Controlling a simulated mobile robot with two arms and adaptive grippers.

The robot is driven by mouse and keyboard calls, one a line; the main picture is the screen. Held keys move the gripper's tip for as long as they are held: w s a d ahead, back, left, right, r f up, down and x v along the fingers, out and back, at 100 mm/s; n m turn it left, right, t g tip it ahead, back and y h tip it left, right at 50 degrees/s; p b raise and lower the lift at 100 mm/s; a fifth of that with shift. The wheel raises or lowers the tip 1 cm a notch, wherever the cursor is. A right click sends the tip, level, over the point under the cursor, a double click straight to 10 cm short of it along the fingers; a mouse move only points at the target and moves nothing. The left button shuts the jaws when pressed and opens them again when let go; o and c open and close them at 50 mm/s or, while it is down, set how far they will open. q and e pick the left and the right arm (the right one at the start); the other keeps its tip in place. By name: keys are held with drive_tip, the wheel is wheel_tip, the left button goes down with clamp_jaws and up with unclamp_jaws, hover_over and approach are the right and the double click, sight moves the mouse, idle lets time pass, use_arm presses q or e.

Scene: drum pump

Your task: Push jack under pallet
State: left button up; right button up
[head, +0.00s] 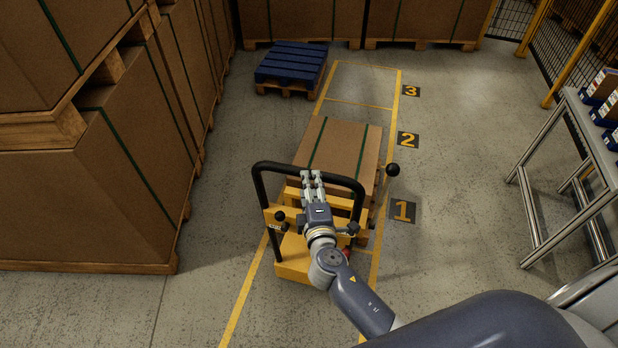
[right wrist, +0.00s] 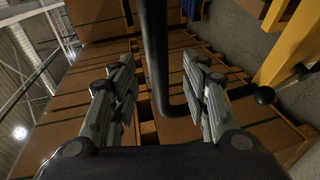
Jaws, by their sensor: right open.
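The jack (head: 300,262) is yellow with a black hoop handle (head: 258,200), and stands in the yellow-lined lane. Just beyond it, near mark 1, a strapped cardboard box (head: 345,148) sits on a wooden pallet (head: 378,205). The jack's forks are hidden, so I cannot tell how far they reach under the pallet. My right gripper (head: 312,178) is open at the handle's top bar. In the right wrist view, the black bar (right wrist: 154,50) runs between the spread fingers (right wrist: 160,85), with no clear contact. My left gripper is out of view.
Large boxes on pallets (head: 80,205) line the left side. A metal table (head: 565,100) stands at the right.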

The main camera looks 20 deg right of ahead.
drive_tip(key=v, duration=0.7)
drive_tip(key=shift+s, duration=0.15)
drive_tip(key=s+d+f+m+g+y+b, duration=0.15)
drive_tip(key=s+f+g, duration=0.35)
drive_tip(key=f, duration=1.1)
drive_tip(key=s+f+m+g+y, duration=0.1)
drive_tip(key=s+f+m+g, duration=0.15)
drive_tip(key=s+f, duration=0.9)
drive_tip(key=s+d+f+m+g+b, duration=0.1)
drive_tip(key=s+d+f+m+g, duration=0.1)
drive_tip(key=s+f, duration=0.9)
drive_tip(key=s+d+f+m+g+b, duration=0.1)
drive_tip(key=s+d+f+m+g, duration=0.2)
drive_tip(key=s+f, duration=0.9)
drive_tip(key=m+g, duration=0.2)
drive_tip(key=m, duration=0.1)
drive_tip(key=shift+s+m, duration=0.3)
drive_tip(key=shift+s, duration=0.1)
drive_tip(key=shift+d+y, duration=0.15)
drive_tip(key=shift+y, duration=0.1)
